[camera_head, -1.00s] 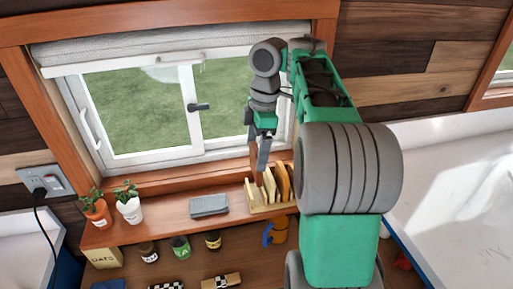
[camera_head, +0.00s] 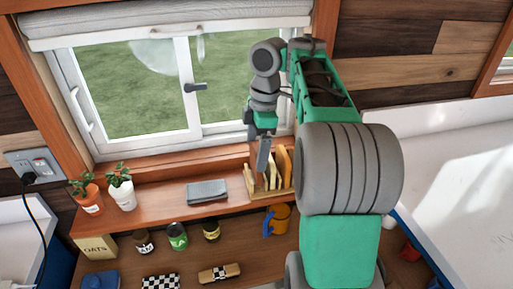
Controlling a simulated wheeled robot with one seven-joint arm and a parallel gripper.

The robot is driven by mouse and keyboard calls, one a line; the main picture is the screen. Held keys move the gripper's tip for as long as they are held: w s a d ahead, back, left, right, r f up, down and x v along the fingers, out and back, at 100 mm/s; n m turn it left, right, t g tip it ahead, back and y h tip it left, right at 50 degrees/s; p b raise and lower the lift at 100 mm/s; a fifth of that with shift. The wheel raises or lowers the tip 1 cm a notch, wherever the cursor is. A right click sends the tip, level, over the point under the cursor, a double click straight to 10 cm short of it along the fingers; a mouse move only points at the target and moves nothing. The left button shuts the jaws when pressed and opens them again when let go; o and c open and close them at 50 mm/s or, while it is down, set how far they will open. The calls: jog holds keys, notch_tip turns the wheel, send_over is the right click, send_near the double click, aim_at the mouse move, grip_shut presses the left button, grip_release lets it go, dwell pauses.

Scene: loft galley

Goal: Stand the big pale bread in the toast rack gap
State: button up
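The toast rack (camera_head: 267,195) is a pale wooden rack on the window shelf, just left of my arm. Several upright bread slices stand in or at it, the rightmost a darker orange-tan slice (camera_head: 284,165). Paler slices (camera_head: 272,172) show to its left; I cannot tell which is the big pale bread. My gripper (camera_head: 263,158) points down over the rack's left part, its grey finger overlapping the slices in the picture. Whether it holds a slice, and how far apart its fingers are, is too small to tell. My arm may hide the rack's right end.
A grey-blue block (camera_head: 207,191) lies on the shelf left of the rack, with two potted plants (camera_head: 120,188) farther left. Jars (camera_head: 177,236), a yellow-orange mug (camera_head: 279,218) and an oats box (camera_head: 97,245) stand lower. The window (camera_head: 130,90) is behind the shelf.

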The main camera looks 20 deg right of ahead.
jog(key=shift+o, duration=0.8)
jog(key=shift+r, duration=0.1)
notch_tip(320, 180, up, 8)
jog(key=d+p, duration=0.1)
jog(key=p, duration=0.7)
jog(key=s+a+f+m+t+b, duration=0.1)
jog(key=s+a+m+b, duration=0.15)
jog(key=a+m, duration=0.55)
jog(key=s+a+f+m+t+h, duration=0.1)
jog(key=s+a+f+m+t, duration=0.2)
jog(key=s+f+m, duration=0.5)
jog(key=s+f, duration=0.1)
jog(key=s, duration=0.1)
jog(key=shift+s+f, duration=0.35)
jog(key=shift+f, duration=0.05)
